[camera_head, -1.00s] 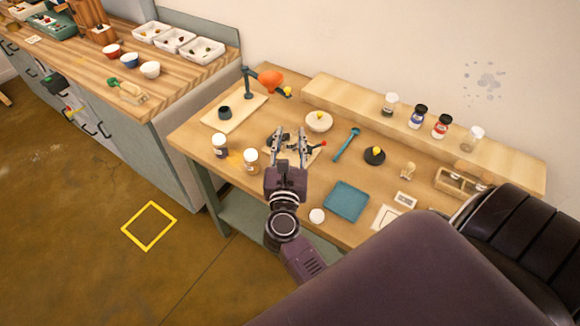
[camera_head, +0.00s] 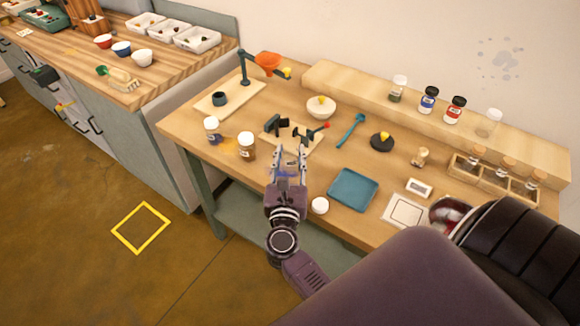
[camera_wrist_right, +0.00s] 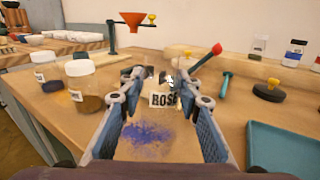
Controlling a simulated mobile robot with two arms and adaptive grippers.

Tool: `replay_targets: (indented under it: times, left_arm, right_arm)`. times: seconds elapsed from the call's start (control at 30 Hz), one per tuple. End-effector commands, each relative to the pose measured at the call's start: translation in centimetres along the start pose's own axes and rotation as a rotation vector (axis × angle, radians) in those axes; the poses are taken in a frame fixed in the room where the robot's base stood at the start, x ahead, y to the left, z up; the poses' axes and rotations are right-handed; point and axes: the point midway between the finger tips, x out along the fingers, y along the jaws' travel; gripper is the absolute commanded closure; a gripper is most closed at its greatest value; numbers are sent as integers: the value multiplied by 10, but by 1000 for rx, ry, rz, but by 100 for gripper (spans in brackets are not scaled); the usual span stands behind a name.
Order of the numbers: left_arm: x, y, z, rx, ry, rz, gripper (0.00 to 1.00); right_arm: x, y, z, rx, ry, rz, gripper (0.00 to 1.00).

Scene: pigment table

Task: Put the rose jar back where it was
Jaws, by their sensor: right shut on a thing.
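My right gripper (camera_head: 289,158) is over the front of the pigment table, in front of the small board with dark clamps. In the right wrist view its two fingers (camera_wrist_right: 163,88) stand on either side of a white label reading ROSE (camera_wrist_right: 163,99). The fingers are shut on the rose jar, whose clear body hardly shows between them. Blue powder (camera_wrist_right: 145,133) shows on the wood below the label. The shelf (camera_head: 350,82) at the back holds a green jar (camera_head: 397,92), a blue jar (camera_head: 428,101), a red jar (camera_head: 454,110) and a clear jar (camera_head: 487,124). My left gripper is out of view.
Two white-capped jars (camera_head: 247,146) (camera_head: 212,131) stand left of my gripper. A white round lid (camera_head: 320,205) and a teal tray (camera_head: 353,188) lie to the right.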

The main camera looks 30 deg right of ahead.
Motion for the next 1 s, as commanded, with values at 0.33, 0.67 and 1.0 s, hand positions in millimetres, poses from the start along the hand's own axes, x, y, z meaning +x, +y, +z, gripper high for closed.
replay_targets:
  times: [0.33,0.67,1.0]
  left_arm:
    - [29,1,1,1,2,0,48]
    - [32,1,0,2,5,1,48]
    - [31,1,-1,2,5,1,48]
  right_arm:
    - [0,0,-34,0,-1,1,94]
    - [0,0,-37,0,0,1,68]
    - [0,0,-36,0,1,1,51]
